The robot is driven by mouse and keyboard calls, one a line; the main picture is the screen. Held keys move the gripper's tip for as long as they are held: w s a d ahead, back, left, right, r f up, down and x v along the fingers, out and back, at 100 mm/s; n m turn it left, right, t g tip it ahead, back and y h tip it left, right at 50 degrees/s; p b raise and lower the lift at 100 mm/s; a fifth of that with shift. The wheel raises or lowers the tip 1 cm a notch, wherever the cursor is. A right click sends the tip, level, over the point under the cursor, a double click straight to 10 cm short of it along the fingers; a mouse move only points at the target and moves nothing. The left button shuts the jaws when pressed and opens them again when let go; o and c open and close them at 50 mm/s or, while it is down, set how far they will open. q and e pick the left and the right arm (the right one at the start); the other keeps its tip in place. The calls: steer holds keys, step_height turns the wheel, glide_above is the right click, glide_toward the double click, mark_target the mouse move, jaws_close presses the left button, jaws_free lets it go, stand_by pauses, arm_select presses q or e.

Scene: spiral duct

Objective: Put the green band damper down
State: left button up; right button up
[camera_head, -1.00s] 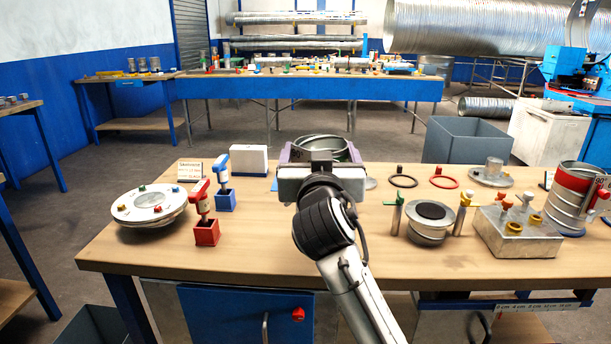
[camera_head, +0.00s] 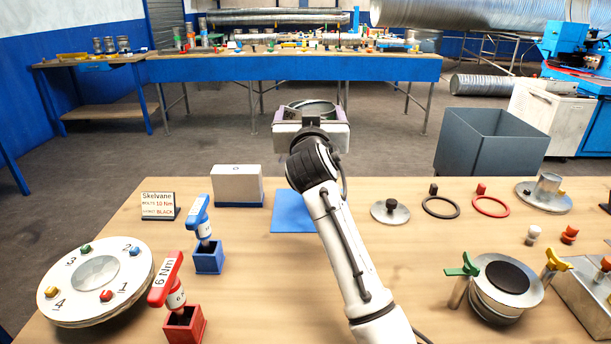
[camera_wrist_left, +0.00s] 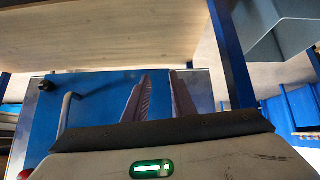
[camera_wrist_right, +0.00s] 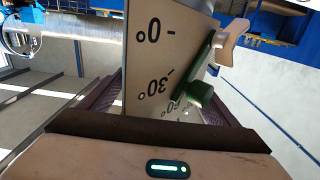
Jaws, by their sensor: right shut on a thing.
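The damper (camera_head: 306,107), a grey metal ring, is held in my right gripper (camera_head: 310,116). In the head view it shows above the table's back edge, raised off the tabletop. In the right wrist view the damper's pale degree scale (camera_wrist_right: 155,60) and green knob (camera_wrist_right: 200,93) show between the fingers, which are shut on it. Its green band cannot be made out. A blue mat (camera_head: 290,215) lies bare on the table, nearer than the gripper. My left gripper (camera_wrist_left: 158,85) is empty, fingers apart, facing the blue cabinet front; it is outside the head view.
On the table (camera_head: 240,290), a white box (camera_head: 237,186) and a blue driver holder (camera_head: 208,258) stand left of the mat. A metal lid (camera_head: 390,212) and black ring (camera_head: 440,207) lie right. A grey bin (camera_head: 490,142) stands behind.

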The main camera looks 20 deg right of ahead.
steer(key=f, duration=0.4)
steer(key=shift+s, duration=0.3)
arm_select(q)
steer(key=shift+s+d+f, duration=0.1)
steer(key=shift+s, duration=0.3)
arm_select(e)
step_height(320, 180, down, 4)
arm_select(q)
steer(key=shift+w, duration=0.1)
arm_select(e)
steer(key=shift+f, duration=0.2)
steer(key=o, duration=1.9)
steer(key=shift+f, duration=0.1)
arm_select(q)
steer(key=shift+w, duration=0.15)
arm_select(e)
steer(key=shift+a, duration=0.1)
